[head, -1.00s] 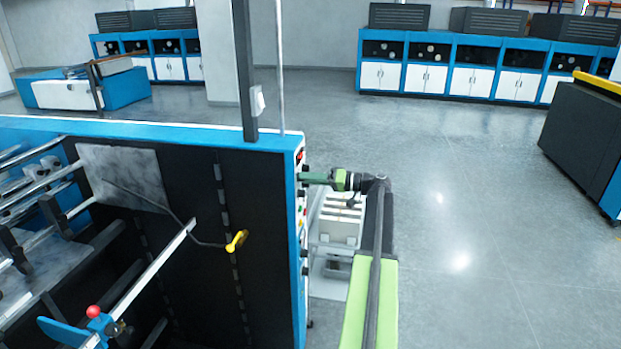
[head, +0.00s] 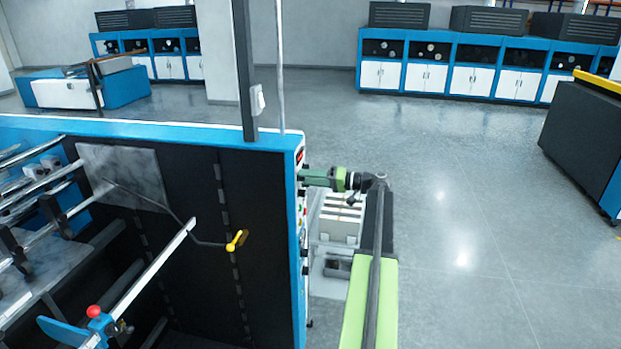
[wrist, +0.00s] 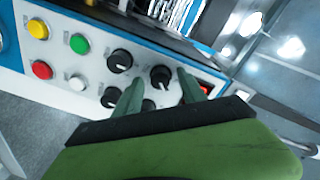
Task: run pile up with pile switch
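The control panel (wrist: 98,62) fills the upper part of the wrist view, with several black rotary knobs and coloured buttons. Its labels are too small to read, so I cannot tell which control is the pile switch. My gripper (wrist: 160,88) is open, its two green fingers pointing at the panel. One black knob (wrist: 161,74) shows between the fingertips; I cannot tell whether they touch it. Other knobs are partly hidden behind the fingers. In the head view, my gripper (head: 306,179) is at the panel edge (head: 301,215) of the blue and black machine.
Yellow (wrist: 37,29), green (wrist: 79,43), red (wrist: 41,69) and white (wrist: 77,82) buttons sit left of the knobs. A red switch (wrist: 204,88) is right of the right finger. A yellow-handled crank (head: 236,240) hangs on the machine side. Open floor (head: 470,200) lies right.

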